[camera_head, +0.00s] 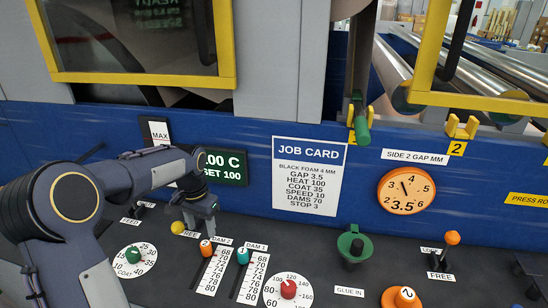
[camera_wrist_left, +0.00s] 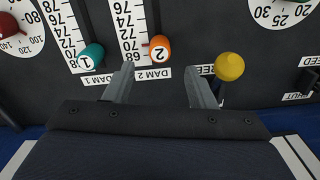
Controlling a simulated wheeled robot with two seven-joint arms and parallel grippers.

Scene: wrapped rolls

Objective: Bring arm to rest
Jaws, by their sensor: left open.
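My left gripper (camera_head: 203,218) hangs over the console at the left of the head view. Its two fingers also show in the left wrist view (camera_wrist_left: 160,86), spread apart with nothing between them. The orange slider knob marked 2 (camera_wrist_left: 159,48) lies beyond the gap between the fingers. A yellow ball knob (camera_wrist_left: 229,67) is just right of the right finger, and the teal knob marked 1 (camera_wrist_left: 91,56) is left of the left finger. I cannot tell how high the fingers are above the panel. My right gripper is not in view.
The console holds a green dial (camera_head: 132,256), a red dial (camera_head: 288,289), a green glue valve (camera_head: 350,243) and an orange-topped lever (camera_head: 452,238). Behind stands a blue wall with a job card (camera_head: 309,178) and an orange gauge (camera_head: 405,191). Yellow frames and rollers are above.

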